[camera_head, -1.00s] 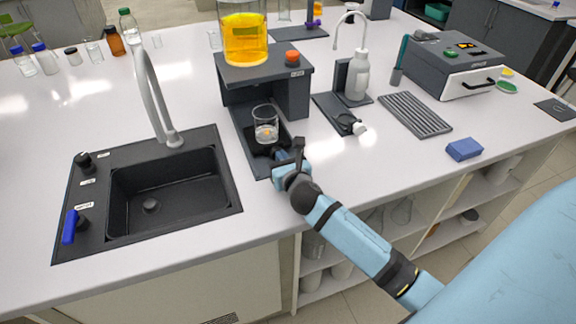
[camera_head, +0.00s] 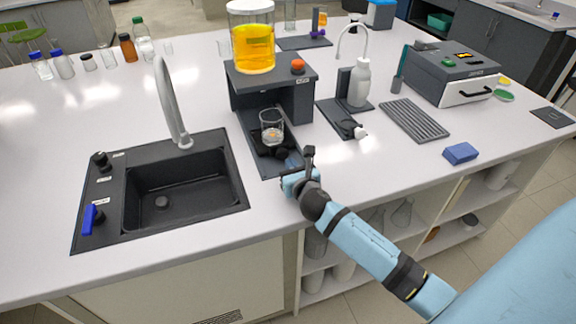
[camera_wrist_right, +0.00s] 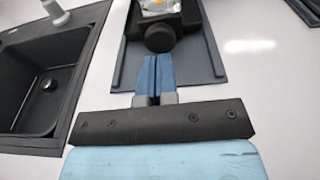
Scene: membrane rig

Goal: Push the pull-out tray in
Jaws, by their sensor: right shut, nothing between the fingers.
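The dark pull-out tray (camera_head: 261,149) sits low in the grey membrane rig (camera_head: 291,98), over its flat base (camera_head: 246,122). A glass beaker (camera_head: 271,126) stands on the tray. The tray's round black front knob (camera_head: 281,153) faces my right gripper and also shows in the wrist view (camera_wrist_right: 159,37). My right gripper (camera_head: 293,164) is shut and empty. In the wrist view its blue fingers (camera_wrist_right: 153,62) are together, just short of the knob, with a small gap seeming to show. How far the tray sticks out is hard to tell. My left gripper is out of view.
A sink (camera_head: 170,190) with a tall tap lies left of the rig. A vessel of yellow liquid (camera_head: 252,45) stands on the rig. A small black stand (camera_head: 341,118) and a ribbed mat (camera_head: 414,119) lie to the right. A blue block (camera_head: 460,153) lies near the bench edge.

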